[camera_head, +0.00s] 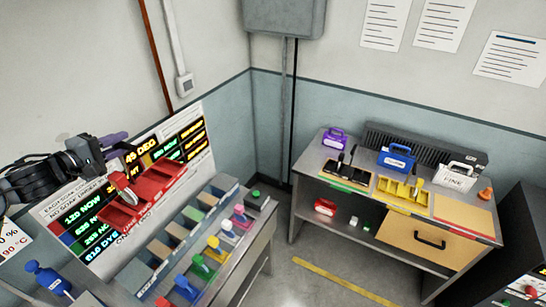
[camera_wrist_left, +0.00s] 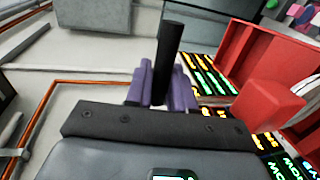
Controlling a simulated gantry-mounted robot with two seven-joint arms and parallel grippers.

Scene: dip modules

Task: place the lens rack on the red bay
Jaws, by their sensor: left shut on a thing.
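The lens rack appears to be the red open tray with compartments (camera_head: 155,188), tilted in front of the lit wall board at left. It also fills the right of the left wrist view (camera_wrist_left: 265,55). My left gripper (camera_head: 118,139) is beside its upper left side. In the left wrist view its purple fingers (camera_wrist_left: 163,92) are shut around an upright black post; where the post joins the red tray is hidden. On the right bench, a tan board (camera_head: 462,212) with a reddish front edge lies bare and may be the red bay.
A counter holds a row of modules with coloured handles (camera_head: 203,265) below the rack. The right bench carries a black rack (camera_head: 345,172), a yellow rack (camera_head: 402,190), a blue case (camera_head: 397,157), a white case (camera_head: 457,176) and an orange cone (camera_head: 486,195). Floor shows between counter and bench.

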